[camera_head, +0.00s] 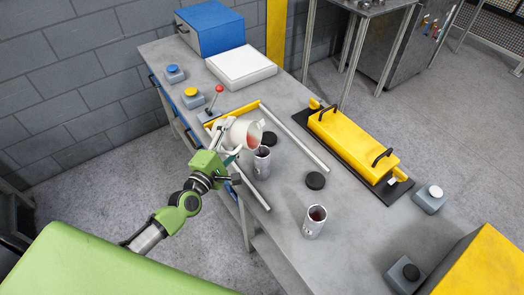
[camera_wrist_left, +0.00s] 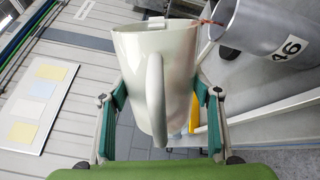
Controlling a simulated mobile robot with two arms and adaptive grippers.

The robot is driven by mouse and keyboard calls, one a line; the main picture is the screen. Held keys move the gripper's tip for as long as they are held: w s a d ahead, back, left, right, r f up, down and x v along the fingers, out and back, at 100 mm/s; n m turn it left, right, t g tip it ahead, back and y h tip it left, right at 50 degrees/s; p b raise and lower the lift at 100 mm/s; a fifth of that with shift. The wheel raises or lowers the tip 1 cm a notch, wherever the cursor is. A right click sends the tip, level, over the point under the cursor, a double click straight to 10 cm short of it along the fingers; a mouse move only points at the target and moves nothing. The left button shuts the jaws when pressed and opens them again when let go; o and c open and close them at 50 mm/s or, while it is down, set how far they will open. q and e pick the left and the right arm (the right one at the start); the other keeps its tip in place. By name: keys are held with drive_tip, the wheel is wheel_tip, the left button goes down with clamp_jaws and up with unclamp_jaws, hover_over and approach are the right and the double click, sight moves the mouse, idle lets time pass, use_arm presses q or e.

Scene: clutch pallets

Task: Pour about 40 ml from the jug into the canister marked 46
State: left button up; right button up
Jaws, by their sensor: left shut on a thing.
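The white jug (camera_head: 238,133) is tilted, with its mouth towards the right and reddish liquid showing inside. My left gripper (camera_wrist_left: 160,108) is shut on the jug, one finger on each side, with the handle facing the wrist camera. The metal canister marked 46 (camera_wrist_left: 262,28) is close by the jug's lip in the left wrist view. A thin red streak shows between lip and canister rim. In the head view this canister (camera_head: 262,163) stands just below the jug's mouth. My right gripper is not in view.
A second canister (camera_head: 314,222) with dark reddish contents stands nearer the front. A yellow machine (camera_head: 352,143) stands to the right. A rail (camera_head: 297,138) crosses the bench.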

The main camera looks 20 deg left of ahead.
use_arm(q)
drive_tip(key=shift+r, duration=0.15)
idle(0.7)
drive_tip(key=shift+f, duration=0.3)
drive_tip(key=shift+a+r+n+b, duration=0.2)
drive_tip(key=shift+n+b, duration=0.35)
drive_tip(key=shift+n, duration=0.45)
drive_tip(key=shift+f+n+b, duration=0.85)
drive_tip(key=shift+n+b, duration=0.05)
drive_tip(key=shift+b, duration=0.15)
drive_tip(key=shift+d+r+n+p, duration=0.1)
drive_tip(key=shift+r+n+p, duration=0.3)
drive_tip(key=shift+r+p, duration=0.45)
drive_tip(key=shift+d+r+n+p, duration=0.1)
drive_tip(key=shift+r+n+p, duration=0.25)
drive_tip(key=shift+r, duration=0.25)
drive_tip(key=shift+f+n+b, duration=0.15)
drive_tip(key=shift+n+b, duration=0.15)
drive_tip(key=shift+n, duration=0.15)
